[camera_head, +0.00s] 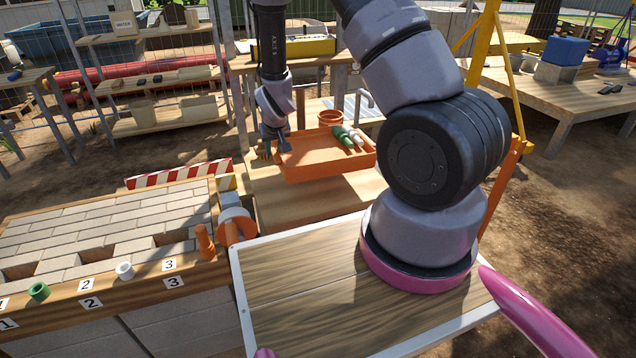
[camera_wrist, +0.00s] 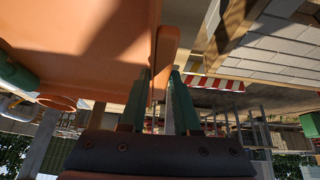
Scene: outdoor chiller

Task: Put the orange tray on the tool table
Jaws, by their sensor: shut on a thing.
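The orange tray (camera_head: 318,170) shows in the head view above a wooden bench top. It holds an orange pot (camera_head: 331,118), a green cylinder (camera_head: 343,136) and a white piece (camera_head: 357,137). My gripper (camera_head: 276,145) is shut on the tray's left wall. In the wrist view, the tray (camera_wrist: 85,40) fills the upper left, with its wall between the green fingers of my gripper (camera_wrist: 160,95). I cannot tell whether the tray touches the bench below. A wooden table (camera_head: 555,98) at the right carries a blue box (camera_head: 566,51) and dark tools; its label is not visible.
A block-topped bench (camera_head: 105,235) with numbered spots stands at the left. A red-white barrier (camera_head: 180,173) lies behind it. Shelves (camera_head: 155,80) stand at the back left. A yellow frame (camera_head: 507,70) rises between my arm and the right table. Bare ground lies at the right.

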